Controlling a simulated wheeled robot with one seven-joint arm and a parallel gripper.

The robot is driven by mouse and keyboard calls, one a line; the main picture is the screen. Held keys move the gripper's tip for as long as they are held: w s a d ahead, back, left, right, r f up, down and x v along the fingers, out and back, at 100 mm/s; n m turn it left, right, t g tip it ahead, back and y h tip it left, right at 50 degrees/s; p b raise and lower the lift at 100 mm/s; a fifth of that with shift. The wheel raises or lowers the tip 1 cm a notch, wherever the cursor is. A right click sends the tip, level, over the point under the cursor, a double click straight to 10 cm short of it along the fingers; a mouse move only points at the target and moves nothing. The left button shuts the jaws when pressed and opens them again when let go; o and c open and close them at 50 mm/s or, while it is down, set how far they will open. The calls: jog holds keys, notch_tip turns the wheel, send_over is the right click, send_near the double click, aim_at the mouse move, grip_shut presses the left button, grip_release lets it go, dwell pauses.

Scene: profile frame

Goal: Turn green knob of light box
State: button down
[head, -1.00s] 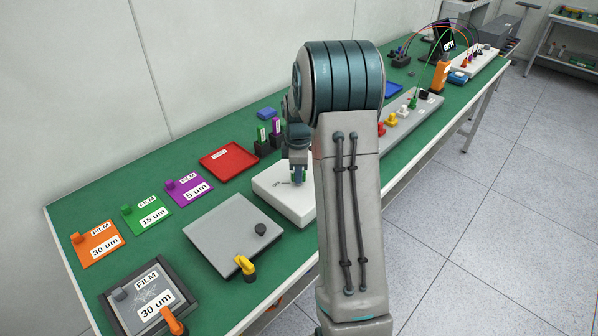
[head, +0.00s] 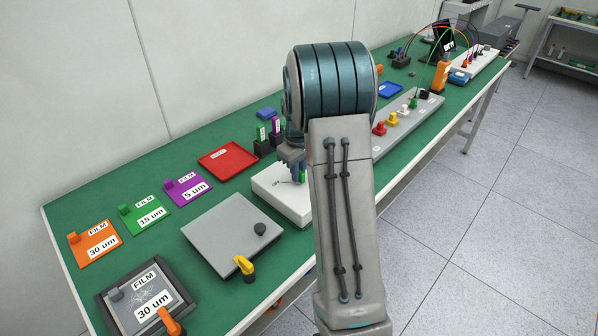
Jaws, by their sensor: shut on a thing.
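The white light box (head: 272,190) lies on the green bench, partly hidden behind my arm. Its green knob (head: 303,178) shows as a small green patch on the top, beside my fingers. My gripper (head: 298,174) points down over the box top and is shut on the green knob. My upper arm link hides the right part of the box. A small dark mark shows on the box top left of the knob; I cannot read it or tell the knob's angle.
A grey plate box (head: 225,235) with black and yellow knobs stands in front left. A red tray (head: 226,160) and labelled film plates (head: 146,214) lie to the left. Green and purple upright pieces in black holders (head: 263,147) stand close behind the gripper. A grey panel (head: 425,110) carries coloured knobs at right.

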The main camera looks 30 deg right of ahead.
jog(key=m, duration=0.4)
jog(key=shift+m, duration=2.2)
jog(key=c, duration=1.4)
grip_release()
jog(key=shift+c, duration=0.2)
jog(key=shift+r, duration=0.1)
notch_tip(320, 180, up, 14)
jog(key=shift+f, duration=0.2)
